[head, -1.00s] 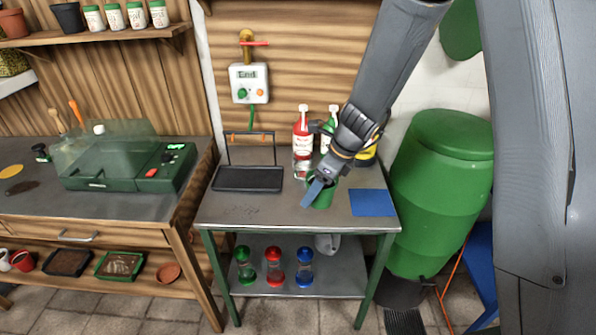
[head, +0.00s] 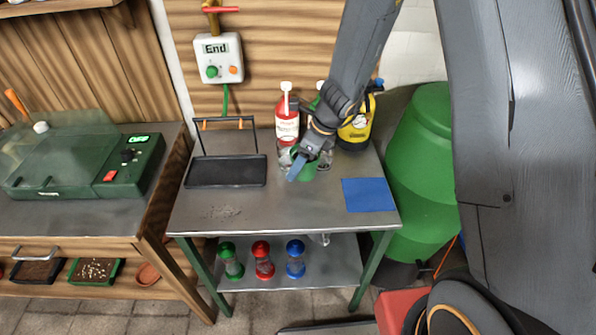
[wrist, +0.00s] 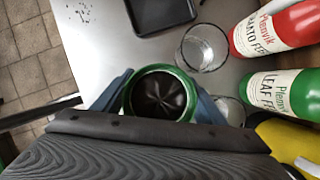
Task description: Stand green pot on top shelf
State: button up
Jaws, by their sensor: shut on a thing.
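The green pot (head: 308,170) is at my gripper (head: 303,165) over the back middle of the metal table. In the wrist view the green pot (wrist: 160,70) shows from above, round with a green rim and dark inside. My gripper's blue fingers (wrist: 160,98) close on it from both sides. I cannot tell whether its base touches the tabletop. A wooden wall shelf (head: 70,10) shows only its lower edge at the top left. The metal table has a top (head: 270,212) and a lower shelf (head: 335,270).
A red-labelled bottle (head: 287,118), a green bottle (wrist: 278,95), a clear glass (wrist: 205,45) and a yellow container (head: 356,130) crowd the pot. A black tray (head: 225,172) stands left, a blue mat (head: 368,195) right. A green barrel (head: 425,165) stands beside the table.

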aim_at(300, 173)
jog(key=shift+f, duration=2.05)
jog(key=shift+f+b, duration=0.15)
jog(key=shift+b, duration=0.2)
jog(key=o, duration=1)
